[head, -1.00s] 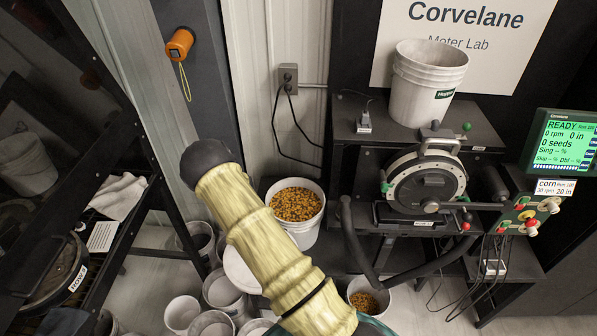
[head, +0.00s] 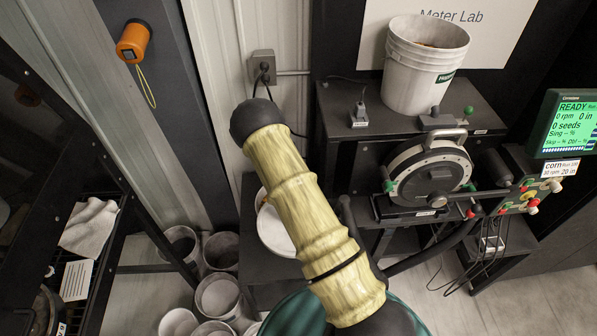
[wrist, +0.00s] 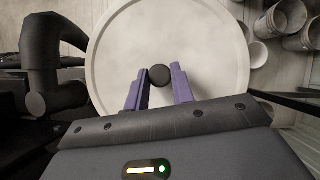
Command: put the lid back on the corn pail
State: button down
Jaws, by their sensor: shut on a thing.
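The lid is a pale round disc (wrist: 115,50) with a dark knob at its centre. In the wrist view my gripper (wrist: 160,76) has its purple fingers shut on that knob. In the head view part of the lid (head: 273,233) shows to the left of my arm, which hides the rest of it and my gripper.
Several empty pails (head: 217,295) stand on the floor at the lower left. A dark shelf rack (head: 85,255) is at the left. The seed meter (head: 430,175) and a white bucket (head: 425,65) are on the black bench at the right. A hose (head: 430,255) runs below the meter.

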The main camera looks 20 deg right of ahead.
jog(key=shift+w+d, duration=0.3)
jog(key=shift+r, duration=0.1)
